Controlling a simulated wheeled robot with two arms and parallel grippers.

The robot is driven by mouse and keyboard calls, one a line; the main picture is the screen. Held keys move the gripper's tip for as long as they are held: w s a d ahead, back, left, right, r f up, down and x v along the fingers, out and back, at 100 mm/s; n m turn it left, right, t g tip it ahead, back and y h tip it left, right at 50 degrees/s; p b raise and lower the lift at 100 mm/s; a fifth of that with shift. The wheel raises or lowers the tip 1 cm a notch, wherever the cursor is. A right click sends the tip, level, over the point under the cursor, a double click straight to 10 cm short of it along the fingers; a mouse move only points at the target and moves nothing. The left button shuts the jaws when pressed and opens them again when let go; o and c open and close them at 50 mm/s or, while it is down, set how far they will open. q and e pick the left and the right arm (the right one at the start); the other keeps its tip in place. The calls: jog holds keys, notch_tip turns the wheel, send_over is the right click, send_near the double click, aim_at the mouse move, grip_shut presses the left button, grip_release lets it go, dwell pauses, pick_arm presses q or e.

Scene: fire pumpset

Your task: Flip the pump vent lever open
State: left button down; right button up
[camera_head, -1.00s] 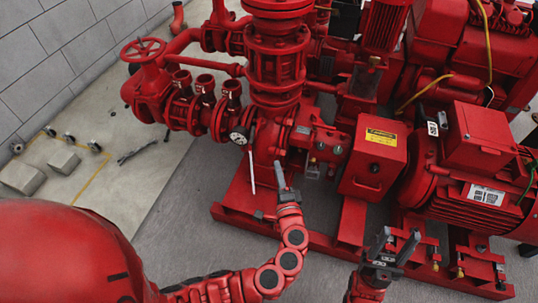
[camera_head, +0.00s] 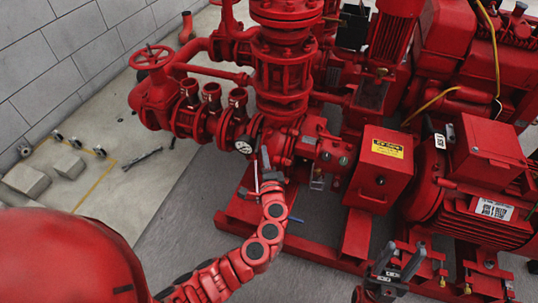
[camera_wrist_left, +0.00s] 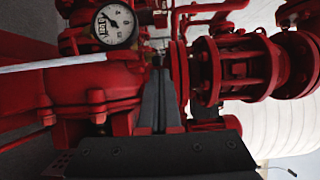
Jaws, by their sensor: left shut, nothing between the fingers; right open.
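A thin pale rod, which looks like the vent lever (camera_head: 256,176), hangs down beside the red pump casing (camera_head: 283,143) below a round white gauge (camera_head: 243,146). In the left wrist view the lever (camera_wrist_left: 55,64) runs in from the left edge and ends below the gauge (camera_wrist_left: 114,25). My left gripper (camera_head: 265,158) is shut and empty, its fingers just right of the lever in the head view. In the left wrist view its fingertips (camera_wrist_left: 157,85) point at the pump, apart from the rod in the picture; contact cannot be told. My right gripper (camera_head: 400,258) is open and empty at the lower right.
Red pipework with a handwheel (camera_head: 151,57) stands at the back left. A red box with a yellow label (camera_head: 381,165) and a motor (camera_head: 470,175) stand to the right. The red base frame (camera_head: 325,255) runs below.

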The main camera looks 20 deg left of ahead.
pick_arm(q)
jog(key=shift+s+a+r+m+h, duration=0.1)
jog(key=shift+a+m+h, duration=0.25)
jog(key=shift+a, duration=0.2)
jog(key=shift+s+a+m+t+h, duration=0.3)
jog(key=shift+a+m+t+h, duration=0.15)
jog(key=shift+a+h, duration=0.25)
jog(key=shift+a, duration=0.1)
